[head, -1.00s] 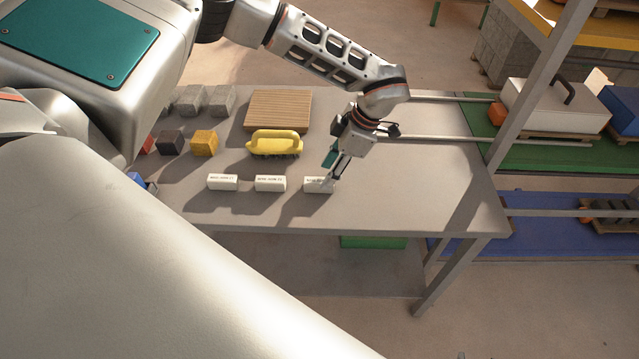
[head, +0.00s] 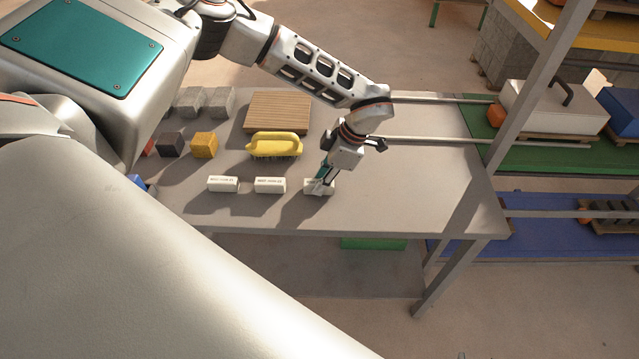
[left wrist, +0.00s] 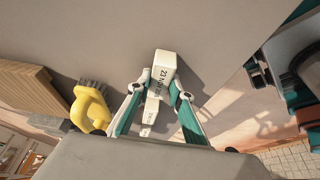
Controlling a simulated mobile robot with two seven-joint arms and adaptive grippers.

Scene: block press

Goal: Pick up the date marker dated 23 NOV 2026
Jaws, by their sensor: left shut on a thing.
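Three white date markers stand in a row near the front edge of the table. My left gripper (head: 320,184) is shut on the rightmost marker (head: 330,188), which appears to be at table level. In the left wrist view the fingers (left wrist: 160,92) grip this marker (left wrist: 164,62) from both sides, and its printed face reads "23 NOV", with the rest too small to read. The middle marker (head: 270,185) and the left marker (head: 223,184) stand apart from it. My right gripper is not in view.
A yellow brush (head: 275,144) and a slatted wooden board (head: 278,111) lie behind the markers. Yellow (head: 204,144) and dark (head: 171,143) blocks and several grey blocks (head: 219,102) stand at the left. The table's right part (head: 430,185) is clear.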

